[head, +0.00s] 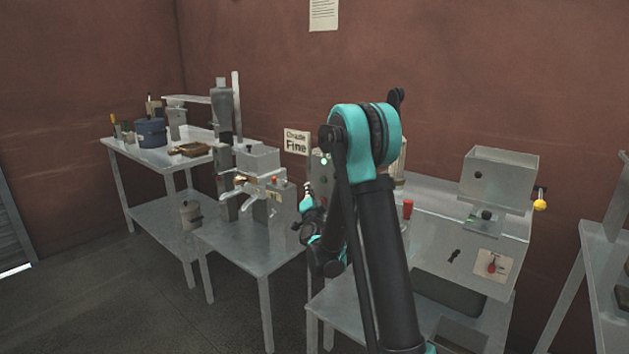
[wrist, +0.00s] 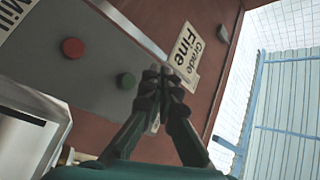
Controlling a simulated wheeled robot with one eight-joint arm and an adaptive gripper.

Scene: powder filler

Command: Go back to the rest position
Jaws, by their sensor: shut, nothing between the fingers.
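My arm stands in the middle of the head view, folded at a teal elbow joint. My gripper shows in the wrist view (wrist: 160,75), its two dark fingers together and empty. In that view the fingertips lie in front of a grey control panel with a red button (wrist: 73,48) and a green button (wrist: 127,80); I cannot tell the gap between them. In the head view my own arm largely hides the gripper.
A metal table (head: 245,262) carries a filling machine (head: 262,180). A workbench (head: 130,157) with a blue pot (head: 151,132) stands at the back left. A grey machine (head: 499,180) with a yellow knob (head: 540,205) is at right. A "Grade Fine" sign (head: 296,142) hangs on the wall.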

